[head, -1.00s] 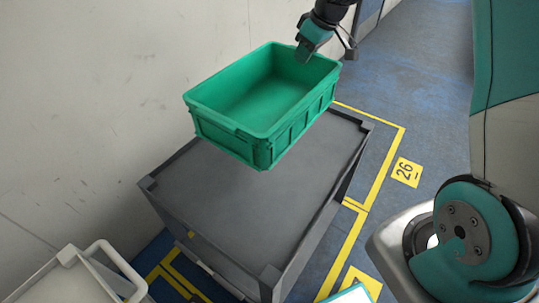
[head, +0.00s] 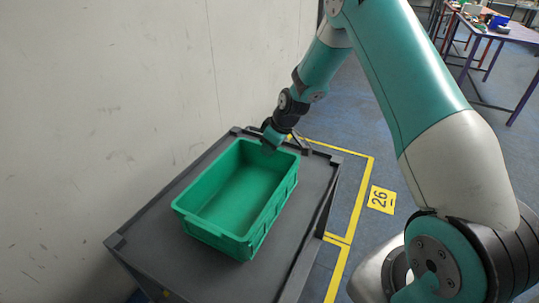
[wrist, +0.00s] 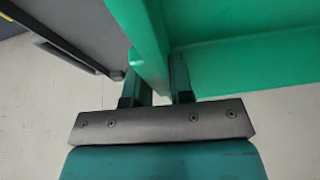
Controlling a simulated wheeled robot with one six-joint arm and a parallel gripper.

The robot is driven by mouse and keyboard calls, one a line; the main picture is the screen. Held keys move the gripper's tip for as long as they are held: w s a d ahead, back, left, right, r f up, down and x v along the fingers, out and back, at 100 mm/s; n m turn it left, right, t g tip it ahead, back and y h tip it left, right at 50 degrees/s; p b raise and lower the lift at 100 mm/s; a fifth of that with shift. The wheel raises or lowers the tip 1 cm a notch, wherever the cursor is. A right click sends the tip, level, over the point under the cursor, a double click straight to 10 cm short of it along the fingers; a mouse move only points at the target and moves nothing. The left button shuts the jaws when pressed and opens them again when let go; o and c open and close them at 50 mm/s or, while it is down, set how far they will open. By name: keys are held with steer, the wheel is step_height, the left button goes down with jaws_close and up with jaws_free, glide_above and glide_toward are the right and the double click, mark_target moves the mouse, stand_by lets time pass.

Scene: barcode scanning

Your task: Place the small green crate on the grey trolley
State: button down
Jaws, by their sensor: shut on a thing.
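The small green crate (head: 193,222) is empty and upright, at or just above the top of the grey trolley (head: 150,240); I cannot tell if it touches. My gripper (head: 272,140) is shut on the crate's far rim. In the wrist view, the fingers of my gripper (wrist: 158,85) pinch the wall of the green crate (wrist: 240,65), which fills the upper right. The trolley's dark edge (wrist: 65,45) shows at the upper left there. The fingertips are partly hidden by the rim.
A pale wall (head: 100,90) runs along the left, close to the trolley. Yellow floor lines and a yellow 26 sign (head: 381,199) lie to the right on blue floor. Tables with items (head: 490,30) stand far off at the upper right.

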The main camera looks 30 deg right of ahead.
step_height(320, 180, down, 3)
steer(key=shift+r, duration=0.1)
steer(key=c, duration=1)
jaws_free()
